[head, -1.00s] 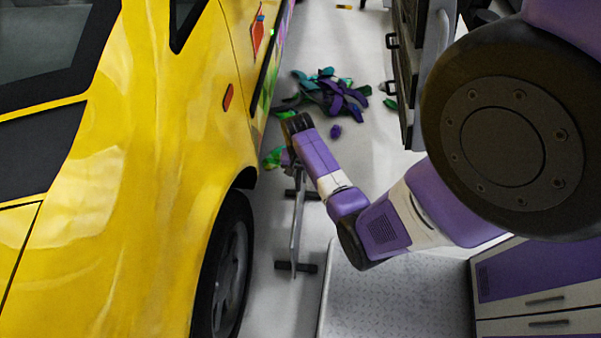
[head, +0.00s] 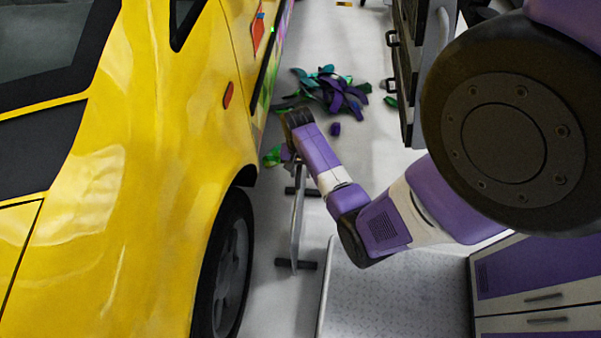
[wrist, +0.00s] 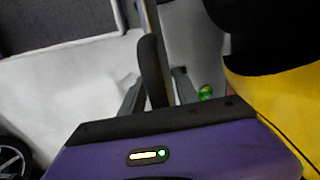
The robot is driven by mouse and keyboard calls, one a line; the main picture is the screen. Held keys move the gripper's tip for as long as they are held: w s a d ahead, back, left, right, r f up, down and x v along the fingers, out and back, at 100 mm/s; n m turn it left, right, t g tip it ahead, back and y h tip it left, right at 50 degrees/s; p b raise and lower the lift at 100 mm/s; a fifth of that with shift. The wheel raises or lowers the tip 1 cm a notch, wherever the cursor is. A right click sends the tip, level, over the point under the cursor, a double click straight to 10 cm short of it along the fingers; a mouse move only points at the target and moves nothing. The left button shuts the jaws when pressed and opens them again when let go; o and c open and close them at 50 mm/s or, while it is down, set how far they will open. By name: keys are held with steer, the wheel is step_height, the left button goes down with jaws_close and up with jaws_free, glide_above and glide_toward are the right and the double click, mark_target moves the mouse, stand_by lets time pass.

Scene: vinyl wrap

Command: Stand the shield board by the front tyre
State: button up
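The shield board (head: 297,225) is a thin grey panel, seen almost edge-on in the head view. It is upright beside the yellow car, on dark crossbar feet at floor level. The front tyre (head: 236,265) is just left of it, with a narrow strip of floor between. My gripper (head: 288,156) is at the board's far upper end, mostly hidden by my wrist.
The yellow car (head: 130,200) fills the left. A heap of purple, teal and green scraps (head: 335,92) lies on the floor beyond my gripper. A grey textured platform (head: 395,300) is right of the board, with purple-fronted drawers (head: 535,280) at lower right.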

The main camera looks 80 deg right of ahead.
step_height(320, 180, up, 11)
steer(key=shift+w+f+p, duration=0.1)
steer(key=shift+f+p, duration=0.05)
steer(key=shift+p, duration=0.65)
